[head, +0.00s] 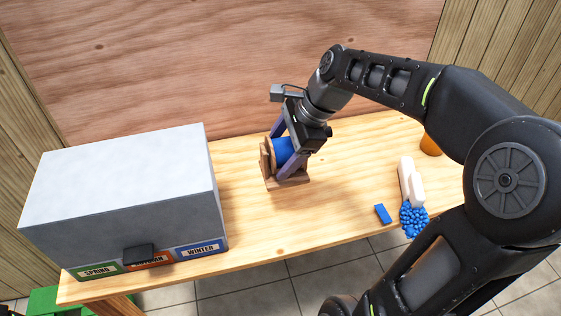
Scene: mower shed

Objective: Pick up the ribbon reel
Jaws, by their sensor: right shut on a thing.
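The ribbon reel (281,149) is a blue roll on a brown wooden holder (289,183), standing upright near the middle of the wooden table. My right gripper (284,165) reaches down over it from the upper right. Its purple-grey fingers are shut on the reel, one on each side. The reel still appears to be at its holder; I cannot tell whether it is raised at all. Part of the reel is hidden behind the fingers. My left gripper is not in view.
A grey box (120,185) with labels reading SPRING and WINTER, and a partly hidden one between, stands at the left. A small blue block (383,214), blue beads (413,220), a white object (410,182) and an orange object (430,145) are at the right. The table (262,222) is clear in front of the holder.

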